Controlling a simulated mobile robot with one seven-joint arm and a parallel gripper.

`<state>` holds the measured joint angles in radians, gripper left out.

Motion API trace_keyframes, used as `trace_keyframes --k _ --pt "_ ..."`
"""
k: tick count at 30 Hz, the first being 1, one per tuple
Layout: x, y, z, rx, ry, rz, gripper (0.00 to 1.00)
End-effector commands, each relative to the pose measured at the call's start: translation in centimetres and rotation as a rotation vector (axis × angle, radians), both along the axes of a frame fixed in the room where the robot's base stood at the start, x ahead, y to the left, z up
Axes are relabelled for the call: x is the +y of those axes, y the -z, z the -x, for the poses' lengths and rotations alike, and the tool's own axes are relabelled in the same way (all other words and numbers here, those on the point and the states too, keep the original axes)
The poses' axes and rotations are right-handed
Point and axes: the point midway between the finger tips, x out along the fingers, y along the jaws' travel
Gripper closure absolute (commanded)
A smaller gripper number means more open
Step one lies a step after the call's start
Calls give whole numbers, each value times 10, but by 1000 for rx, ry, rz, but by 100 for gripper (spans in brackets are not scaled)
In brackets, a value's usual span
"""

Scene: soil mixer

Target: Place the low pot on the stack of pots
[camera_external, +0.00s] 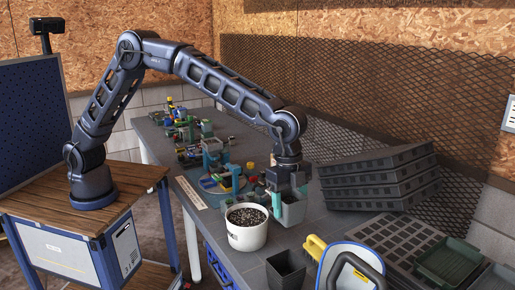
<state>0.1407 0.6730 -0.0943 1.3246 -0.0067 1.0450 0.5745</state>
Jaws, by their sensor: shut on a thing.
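My gripper (289,199) points down over the grey table, with its teal fingers on either side of a grey square pot (293,214). It is shut on this pot, which looks like the low pot. Whether the pot touches the table is hard to tell, and its upper part is partly hidden by the fingers. A black square pot (285,272) stands upright nearer the camera, in front of the held pot and apart from it. It may be the stack of pots, but I cannot make out separate rims.
A white bucket of dark soil (247,237) stands just left of the held pot. Stacked seed trays (378,178) are behind on the right.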

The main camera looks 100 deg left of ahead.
Motion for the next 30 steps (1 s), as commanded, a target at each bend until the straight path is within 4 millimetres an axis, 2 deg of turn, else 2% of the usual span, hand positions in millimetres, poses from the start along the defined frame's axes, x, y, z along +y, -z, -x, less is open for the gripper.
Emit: trace_keyframes --k 3,12,15,23,30 --pt "0 28 1 4 0 -1 60" --pt "0 88 0 1 -1 -1 60" --pt "0 102 0 1 -1 -1 60" --pt "0 116 0 0 -1 0 60" --pt "0 147 0 1 0 1 60"
